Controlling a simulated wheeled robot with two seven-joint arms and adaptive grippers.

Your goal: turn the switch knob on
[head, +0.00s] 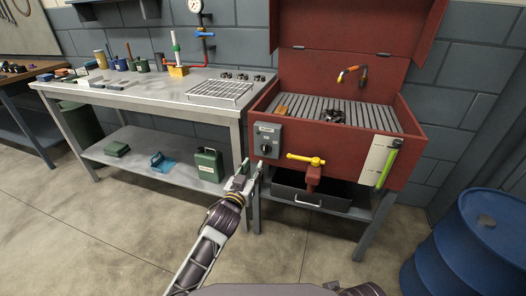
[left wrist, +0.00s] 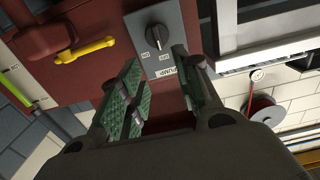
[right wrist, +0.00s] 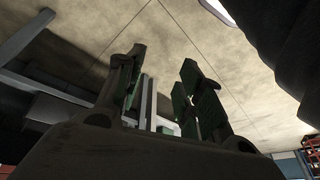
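The switch knob (head: 265,148) is a dark round knob on a grey panel (head: 267,131) at the left of the red cabinet's front. In the left wrist view the knob (left wrist: 157,36) appears upside down, with small position labels and the word PUMP on the panel. I cannot tell for sure which label it points to. My left gripper (head: 248,170) is just below and left of the panel in the head view. In the left wrist view its fingers (left wrist: 155,90) are apart, empty and short of the knob. My right gripper (right wrist: 166,88) is open and empty, away from the panel.
A yellow-handled valve (head: 306,159) sticks out right of the panel, above a dark drawer (head: 312,192). A grey workbench (head: 150,98) stands to the left. A blue drum (head: 482,245) stands at the right. Floor in front is clear.

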